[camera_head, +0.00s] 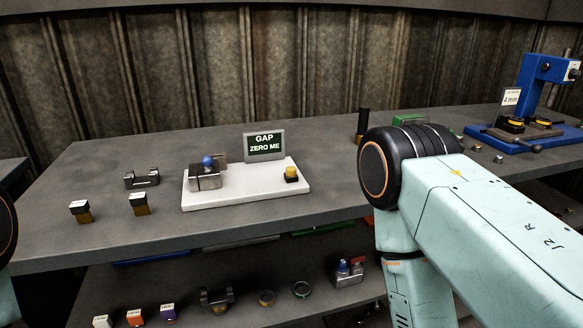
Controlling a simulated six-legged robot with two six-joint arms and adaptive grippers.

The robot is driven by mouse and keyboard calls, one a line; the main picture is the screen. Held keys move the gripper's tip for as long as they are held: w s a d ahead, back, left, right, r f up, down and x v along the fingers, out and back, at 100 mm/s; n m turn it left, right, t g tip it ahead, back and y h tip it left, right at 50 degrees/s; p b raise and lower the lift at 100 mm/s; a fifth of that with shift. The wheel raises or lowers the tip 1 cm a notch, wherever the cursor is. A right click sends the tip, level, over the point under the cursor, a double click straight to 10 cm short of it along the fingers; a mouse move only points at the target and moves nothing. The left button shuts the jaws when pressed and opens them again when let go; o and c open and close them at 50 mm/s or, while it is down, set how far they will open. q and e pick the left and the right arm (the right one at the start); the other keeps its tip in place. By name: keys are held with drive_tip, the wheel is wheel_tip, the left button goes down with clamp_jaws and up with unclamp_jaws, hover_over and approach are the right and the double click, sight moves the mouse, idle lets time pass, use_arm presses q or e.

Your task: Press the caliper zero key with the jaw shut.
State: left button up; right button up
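The caliper stands on a white base plate (245,195) on the grey bench. Its steel jaw blocks (206,182) are at the plate's left end, with a blue ball knob (207,161) on top. The blocks look close together, but I cannot tell whether the jaw is fully shut. A display (264,146) behind the plate reads "GAP ZERO ME". The yellow zero key (291,172) sits on a black block at the plate's right end, with nothing touching it. Neither gripper is in view; only a right arm link and joint and a left joint edge show.
Left of the plate are a dark metal cradle (142,178) and two small labelled blocks, one of them here (138,204). A blue press (540,95) stands at the far right. A lower shelf (190,285) holds several parts. Bench in front of the plate is clear.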

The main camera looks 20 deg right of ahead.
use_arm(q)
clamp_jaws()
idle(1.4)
